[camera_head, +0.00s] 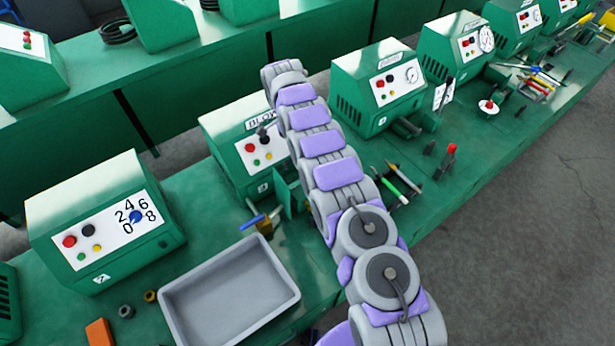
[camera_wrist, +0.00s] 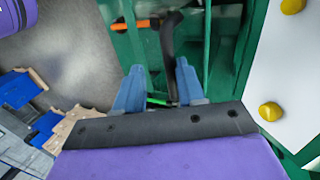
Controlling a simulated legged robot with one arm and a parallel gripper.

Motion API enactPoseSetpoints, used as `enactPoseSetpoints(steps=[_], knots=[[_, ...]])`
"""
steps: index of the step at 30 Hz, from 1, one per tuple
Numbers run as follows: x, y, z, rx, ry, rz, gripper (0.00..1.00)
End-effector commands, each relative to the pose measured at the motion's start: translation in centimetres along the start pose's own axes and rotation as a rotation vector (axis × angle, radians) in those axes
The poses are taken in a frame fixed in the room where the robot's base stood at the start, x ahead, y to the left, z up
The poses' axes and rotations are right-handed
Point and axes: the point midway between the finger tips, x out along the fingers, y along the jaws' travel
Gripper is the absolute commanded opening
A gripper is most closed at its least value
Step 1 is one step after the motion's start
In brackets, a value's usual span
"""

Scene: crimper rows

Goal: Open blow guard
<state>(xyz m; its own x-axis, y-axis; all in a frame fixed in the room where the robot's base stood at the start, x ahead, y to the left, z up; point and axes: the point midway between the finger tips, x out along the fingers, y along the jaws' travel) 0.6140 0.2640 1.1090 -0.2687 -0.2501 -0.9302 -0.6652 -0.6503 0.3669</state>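The green machine labelled BLOW (camera_head: 225,130) stands on the bench, with red, black, green and yellow buttons on its white panel. Green guard plates (camera_head: 284,197) stand at its front, partly hidden by my arm. The wrist view shows green walls (camera_wrist: 222,50) close ahead and a dark bar (camera_wrist: 168,45) running down between and beyond my fingertips. My gripper (camera_wrist: 158,80) has two blue fingers standing apart, with a gap between them. Whether a finger touches the bar I cannot tell. My gripper is hidden behind my arm in the head view.
A grey tray (camera_head: 285,300) lies in front of the BLOW machine. A machine with a numbered dial (camera_head: 100,210) stands left; another green machine (camera_head: 350,80) stands right. Pens (camera_head: 400,180) lie right of my arm. Blue and wooden pieces (camera_wrist: 40,120) show left in the wrist view.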

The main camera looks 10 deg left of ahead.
Motion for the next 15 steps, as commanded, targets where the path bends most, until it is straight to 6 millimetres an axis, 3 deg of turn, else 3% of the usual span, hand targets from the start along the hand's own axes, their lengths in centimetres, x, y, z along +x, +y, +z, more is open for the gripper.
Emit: enactPoseSetpoints(steps=[9, 15], knots=[[-2.6, 0.8, 0.4, -0.003, -0.001, 0.004, 0.38], [-2.1, 1.2, 0.4, -0.002, 0.000, 0.002, 0.38]])
